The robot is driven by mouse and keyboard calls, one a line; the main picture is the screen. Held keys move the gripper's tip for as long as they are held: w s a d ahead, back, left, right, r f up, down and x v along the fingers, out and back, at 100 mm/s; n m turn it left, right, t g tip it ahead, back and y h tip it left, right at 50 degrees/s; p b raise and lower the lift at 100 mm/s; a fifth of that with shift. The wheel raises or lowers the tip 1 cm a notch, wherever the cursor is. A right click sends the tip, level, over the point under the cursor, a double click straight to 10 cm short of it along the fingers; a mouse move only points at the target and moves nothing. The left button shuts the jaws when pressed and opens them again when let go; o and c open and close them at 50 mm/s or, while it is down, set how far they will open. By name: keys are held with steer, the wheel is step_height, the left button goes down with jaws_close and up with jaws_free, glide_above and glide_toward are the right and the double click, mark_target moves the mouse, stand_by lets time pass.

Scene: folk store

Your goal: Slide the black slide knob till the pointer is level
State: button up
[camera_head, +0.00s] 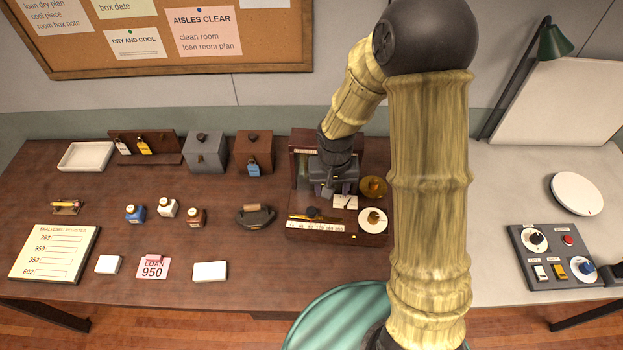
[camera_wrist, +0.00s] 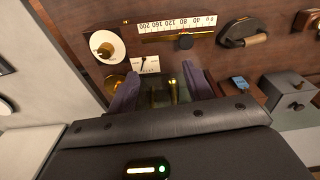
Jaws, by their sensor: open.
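A wooden balance (camera_head: 380,240) stands on the brown table. The black slide knob (camera_head: 312,212) sits on a brass rail above a numbered white scale strip (camera_head: 315,226); the knob also shows near the top of the wrist view (camera_wrist: 185,42). The pointer (camera_head: 347,202) is a thin dark needle on a small white card; it looks tilted, also in the wrist view (camera_wrist: 144,63). My gripper (camera_wrist: 160,90) is open and empty, with its fingers apart over the balance, behind the rail and off the knob. Its fingertips are partly hidden in the head view.
An iron (camera_head: 255,216) and a brown box (camera_head: 254,150) stand to the left. A grey control panel (camera_head: 555,257) is far right.

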steer(key=p, duration=0.2)
glide_above(312, 211)
step_height(312, 211, down, 4)
steer(key=r, duration=0.1)
steer(key=shift+a+f+g, duration=0.1)
steer(key=shift+f+g, duration=0.2)
steer(key=shift+g, duration=0.1)
steer(key=shift+w+f, duration=0.1)
steer(key=shift+f+b, duration=3.3)
steer(key=shift+f, duration=1.45)
steer(key=shift+f, duration=0.1)
steer(key=c, duration=0.7)
